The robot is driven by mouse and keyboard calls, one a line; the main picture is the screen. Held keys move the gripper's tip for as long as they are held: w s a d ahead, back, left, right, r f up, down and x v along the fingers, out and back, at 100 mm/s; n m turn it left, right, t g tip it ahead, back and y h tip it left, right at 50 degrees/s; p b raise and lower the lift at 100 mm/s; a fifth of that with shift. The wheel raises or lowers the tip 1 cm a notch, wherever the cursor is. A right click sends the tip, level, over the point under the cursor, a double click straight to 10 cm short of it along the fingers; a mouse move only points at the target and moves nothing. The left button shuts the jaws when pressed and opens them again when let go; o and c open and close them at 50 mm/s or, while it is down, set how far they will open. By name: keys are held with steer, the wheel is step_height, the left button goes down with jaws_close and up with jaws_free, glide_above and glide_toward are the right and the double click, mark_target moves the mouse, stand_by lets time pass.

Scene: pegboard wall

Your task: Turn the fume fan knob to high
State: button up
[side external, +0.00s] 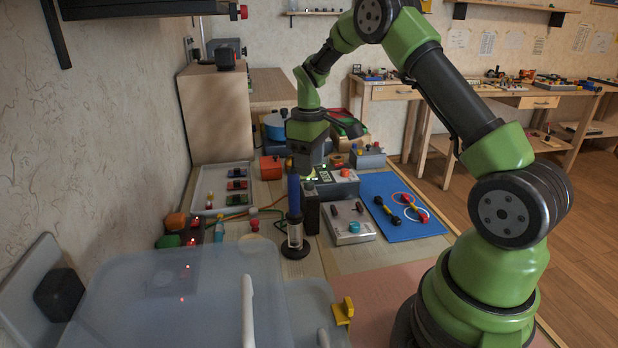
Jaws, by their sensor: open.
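I cannot tell for sure which control is the fume fan knob. A dark overhead unit (140,8) at the top left carries a small red knob (238,12). A large black knob (60,294) sits on a pale plate (35,285) at the lower left wall. My gripper (308,174) is open and points down over the table, behind and left of the grey box. Its fingertips are partly hidden, and I see nothing held between them.
A dark stand with a blue upright handle (294,195) stands just in front of my gripper. A translucent bin (190,300) fills the front left. A blue mat (405,225) with tools lies right. A white tray (222,205) and orange box (271,167) lie farther back.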

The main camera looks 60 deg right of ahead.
mark_target(309, 181)
steer(key=shift+f, duration=2.15)
jaws_close()
steer(key=m, duration=0.3)
steer(key=shift+m, duration=2.3)
